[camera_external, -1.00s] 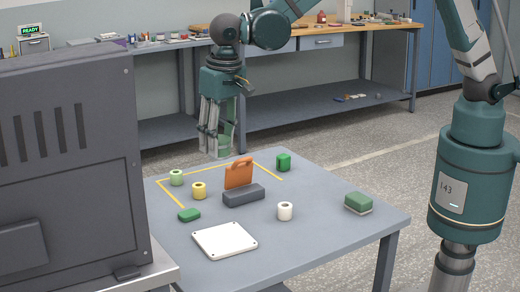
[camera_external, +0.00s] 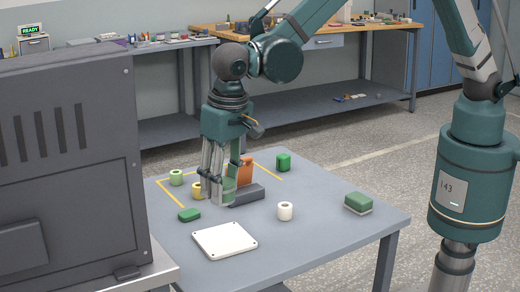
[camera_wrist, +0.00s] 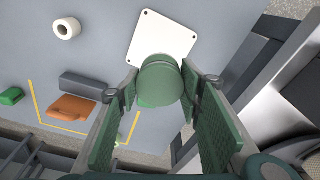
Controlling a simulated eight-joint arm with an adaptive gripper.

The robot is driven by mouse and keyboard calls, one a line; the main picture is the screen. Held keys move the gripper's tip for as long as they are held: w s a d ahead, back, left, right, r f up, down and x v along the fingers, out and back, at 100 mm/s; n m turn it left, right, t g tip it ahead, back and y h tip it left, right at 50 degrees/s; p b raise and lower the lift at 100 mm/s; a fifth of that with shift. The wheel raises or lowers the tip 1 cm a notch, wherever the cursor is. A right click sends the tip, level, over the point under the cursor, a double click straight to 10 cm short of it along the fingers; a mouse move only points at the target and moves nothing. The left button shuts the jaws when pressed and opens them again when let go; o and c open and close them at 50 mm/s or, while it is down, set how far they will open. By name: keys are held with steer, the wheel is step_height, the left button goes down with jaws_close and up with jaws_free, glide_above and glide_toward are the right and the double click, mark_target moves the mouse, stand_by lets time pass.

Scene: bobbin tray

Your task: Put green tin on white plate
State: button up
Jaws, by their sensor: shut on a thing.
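My gripper (camera_external: 216,198) is shut on the green tin (camera_wrist: 161,80), a round dark-green piece between the fingers in the wrist view. In the external view the tin (camera_external: 229,190) is partly hidden by the fingers, above the table near the dark grey block. The white plate (camera_external: 224,241) lies flat and empty at the front of the table, nearer the camera than my gripper. In the wrist view the plate (camera_wrist: 160,35) is at the top, just beyond the tin, which covers its lower edge.
An orange piece (camera_external: 245,172) and a dark grey block (camera_external: 248,194) stand close to my gripper. A yellow spool (camera_external: 197,190), a light green spool (camera_external: 176,178) and a small green block (camera_external: 189,215) are to the left. A white spool (camera_external: 285,211) stands right of the plate.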

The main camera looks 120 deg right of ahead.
steer(key=shift+f, duration=0.3)
steer(key=b, duration=0.1)
glide_above(222, 238)
steer(key=shift+s+a+f, duration=0.1)
steer(key=shift+a+f, duration=0.05)
steer(key=shift+f, duration=1.4)
steer(key=shift+s+a+f, duration=0.1)
steer(key=shift+a+f, duration=0.05)
steer(key=shift+f, duration=1.4)
steer(key=shift+f+b, duration=0.3)
steer(key=shift+f, duration=1.55)
steer(key=shift+f, duration=0.2)
steer(key=o, duration=0.9)
steer(key=shift+r, duration=0.15)
